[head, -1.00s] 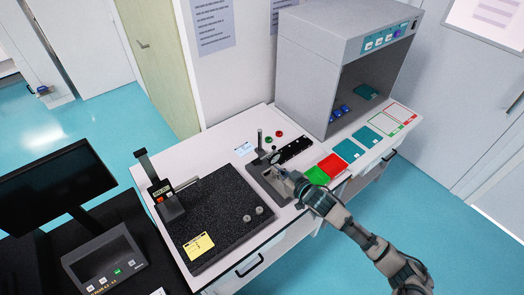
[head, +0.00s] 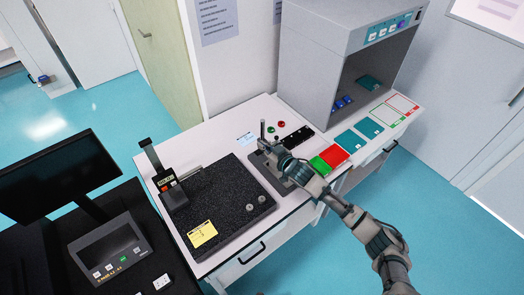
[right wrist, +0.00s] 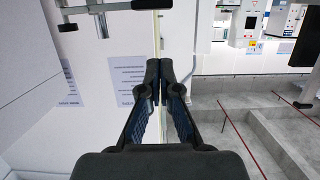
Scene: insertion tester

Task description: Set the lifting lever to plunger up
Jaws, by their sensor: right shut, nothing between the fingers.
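The tester is a small stand with a grey base (head: 266,179) and an upright post (head: 262,129), right of the black granite plate in the head view. My right gripper (head: 263,146) is at the stand, its fingers close to the post; I cannot tell if they touch it. The gripper hides the stand's middle, and I cannot make out the lifting lever or its position there. In the right wrist view the gripper (right wrist: 160,66) is shut with nothing between its fingers. A dark part with knobs (right wrist: 96,12) shows at that view's upper left. My left gripper is not in view.
The granite plate (head: 225,208) carries a height gauge (head: 172,193), a yellow note (head: 202,234) and two small round parts. Green and red bins (head: 334,156) lie right of the stand. A grey cabinet (head: 318,60) stands behind. A dark strip (head: 296,138) lies near the stand.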

